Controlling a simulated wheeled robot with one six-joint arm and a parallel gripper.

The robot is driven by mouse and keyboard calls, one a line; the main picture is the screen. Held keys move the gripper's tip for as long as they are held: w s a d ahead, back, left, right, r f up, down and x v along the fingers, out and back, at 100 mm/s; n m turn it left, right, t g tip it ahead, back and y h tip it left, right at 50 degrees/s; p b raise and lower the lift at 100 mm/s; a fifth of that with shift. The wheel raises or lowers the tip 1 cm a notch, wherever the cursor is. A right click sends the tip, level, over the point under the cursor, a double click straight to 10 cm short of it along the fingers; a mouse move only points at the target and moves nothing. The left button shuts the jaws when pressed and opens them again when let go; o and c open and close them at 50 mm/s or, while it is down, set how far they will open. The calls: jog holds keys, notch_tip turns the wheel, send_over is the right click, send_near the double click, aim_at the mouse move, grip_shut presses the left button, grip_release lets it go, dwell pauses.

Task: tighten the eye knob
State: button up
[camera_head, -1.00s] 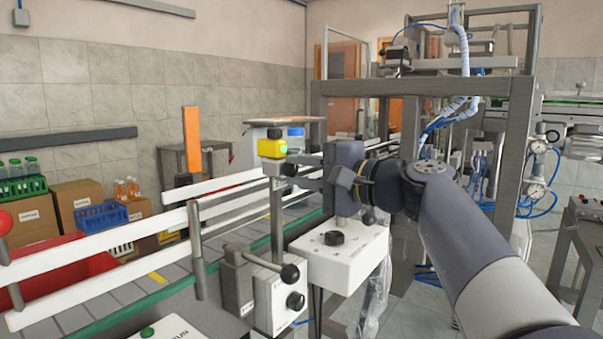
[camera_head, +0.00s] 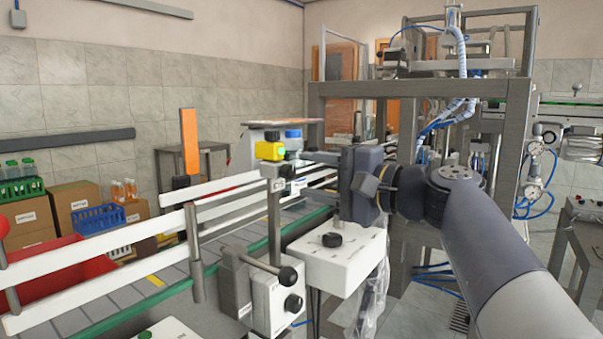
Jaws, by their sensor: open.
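The yellow electric eye (camera_head: 270,151), with a green light on its face and a dark knob (camera_head: 272,136) on top, sits on an upright post (camera_head: 275,225) beside the conveyor rail. A small dark clamp knob (camera_head: 277,185) shows on the post just below the eye; I cannot tell for certain which knob is the eye knob. My gripper (camera_head: 312,164) is open, to the right of the post and a little below the eye, pointing left at it. Its fingers are small and partly hidden by the wrist. They appear apart from the knobs, and I see nothing held.
A white control box (camera_head: 335,262) with a black knob stands below my wrist. White guide rails (camera_head: 100,255) run along the conveyor. A grey machine frame (camera_head: 425,88) stands behind my arm.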

aim_at(293, 173)
jog(key=v, duration=0.7)
jog(key=shift+s+d+p, duration=0.15)
jog(key=shift+d+p, duration=0.05)
jog(key=shift+p, duration=0.1)
jog(key=shift+a, duration=0.1)
jog(key=x, duration=1)
jog(key=shift+w+a+b, duration=0.25)
jog(key=shift+w+b, duration=0.1)
